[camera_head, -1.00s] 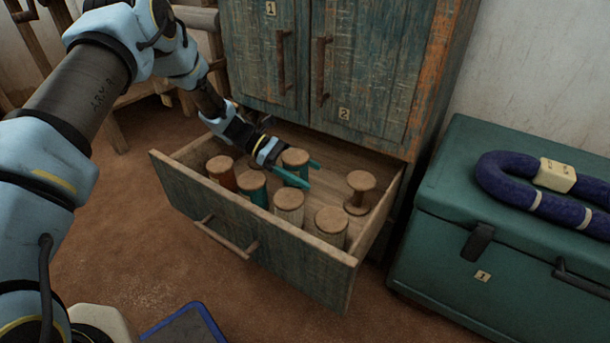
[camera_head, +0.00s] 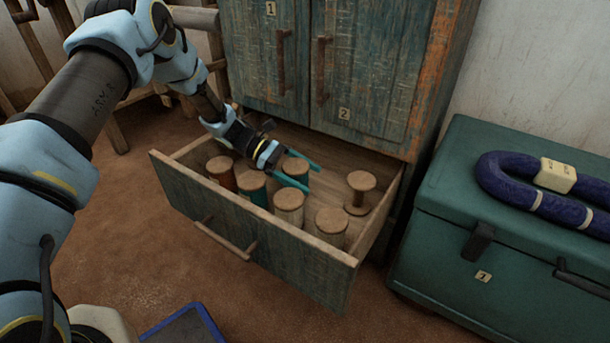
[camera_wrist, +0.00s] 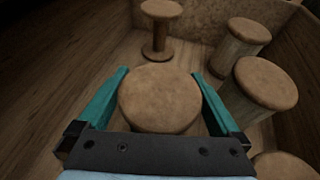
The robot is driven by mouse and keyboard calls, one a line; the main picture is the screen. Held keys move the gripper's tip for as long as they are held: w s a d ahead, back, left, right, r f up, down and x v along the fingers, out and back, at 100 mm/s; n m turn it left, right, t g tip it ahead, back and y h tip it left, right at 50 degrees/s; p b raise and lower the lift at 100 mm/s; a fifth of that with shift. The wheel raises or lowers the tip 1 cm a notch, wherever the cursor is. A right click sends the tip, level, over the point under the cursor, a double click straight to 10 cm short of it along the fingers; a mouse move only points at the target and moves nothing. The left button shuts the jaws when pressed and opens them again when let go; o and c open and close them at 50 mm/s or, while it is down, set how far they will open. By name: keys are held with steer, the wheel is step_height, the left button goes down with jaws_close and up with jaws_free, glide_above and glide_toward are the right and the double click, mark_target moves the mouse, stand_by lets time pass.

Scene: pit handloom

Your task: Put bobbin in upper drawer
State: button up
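Several bobbins stand upright in an open wooden drawer (camera_head: 262,262) below the cabinet doors. My gripper (camera_head: 312,179) reaches into the drawer, its two teal fingers apart on either side of one bobbin (camera_head: 296,163). In the wrist view, that bobbin's round brown top (camera_wrist: 160,97) sits between the fingers, with slight gaps visible beside it. Its lower part is hidden. A bobbin with a thin bare-looking stem (camera_head: 361,181) stands at the drawer's right. Wound bobbins stand near the front, including a pale one (camera_head: 289,200) and another pale one (camera_head: 331,221).
A teal-wound bobbin (camera_head: 252,183) and a reddish-brown one (camera_head: 221,168) stand to the left. The cabinet (camera_head: 365,75) rises behind the drawer. A green chest (camera_head: 430,240) with a purple looped bundle (camera_head: 500,180) stands at right. A blue-edged tray (camera_head: 185,328) lies at the bottom.

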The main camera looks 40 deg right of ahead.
steer(key=shift+r, duration=0.2)
steer(key=p+v, duration=0.3)
steer(key=v, duration=0.9)
steer(key=shift+r, duration=0.45)
steer(key=shift+r, duration=0.1)
